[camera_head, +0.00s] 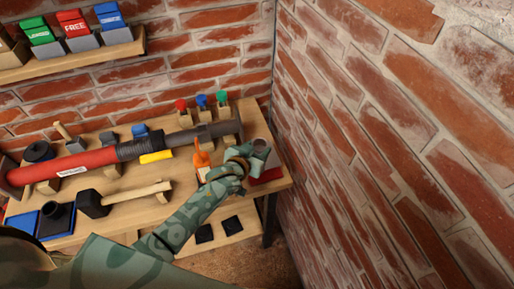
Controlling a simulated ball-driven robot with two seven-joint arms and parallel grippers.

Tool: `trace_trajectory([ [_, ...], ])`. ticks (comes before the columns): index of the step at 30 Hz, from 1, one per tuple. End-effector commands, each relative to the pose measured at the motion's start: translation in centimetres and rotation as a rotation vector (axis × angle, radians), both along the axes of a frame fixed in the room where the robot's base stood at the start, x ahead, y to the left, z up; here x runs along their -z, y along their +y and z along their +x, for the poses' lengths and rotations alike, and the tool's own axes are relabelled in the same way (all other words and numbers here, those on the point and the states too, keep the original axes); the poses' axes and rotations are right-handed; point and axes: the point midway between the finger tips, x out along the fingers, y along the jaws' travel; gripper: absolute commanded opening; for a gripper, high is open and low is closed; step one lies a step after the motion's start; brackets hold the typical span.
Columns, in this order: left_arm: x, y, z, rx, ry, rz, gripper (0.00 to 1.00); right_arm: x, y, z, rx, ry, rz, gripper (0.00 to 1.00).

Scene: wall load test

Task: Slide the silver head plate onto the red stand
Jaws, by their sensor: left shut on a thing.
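My left arm reaches in from the lower left, and its gripper (246,162) is at the right end of the workbench. It is shut on a small grey piece (261,148), which looks like the silver head plate; the fingers hide part of it. The red stand (269,175) is at the bench's right end, just below and right of the gripper, partly covered by it. I cannot tell whether the plate touches the stand. My right gripper is not in view.
A long red and grey tube (75,167) lies across the bench on wooden supports. An orange bottle-like object (201,160) stands close left of the gripper. A mallet (95,203) lies in front. Red, blue and green knobs (202,100) stand behind. A brick wall (360,150) is close on the right.

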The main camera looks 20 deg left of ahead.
Motion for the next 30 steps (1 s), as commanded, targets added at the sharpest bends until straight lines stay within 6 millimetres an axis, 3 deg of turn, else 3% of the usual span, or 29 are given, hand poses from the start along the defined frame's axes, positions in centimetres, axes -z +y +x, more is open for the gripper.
trace_trajectory([
  [30, 1.3, -0.1, 0.1, 0.001, -0.003, -0.002, 0.11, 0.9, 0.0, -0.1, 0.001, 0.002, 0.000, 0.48],
])
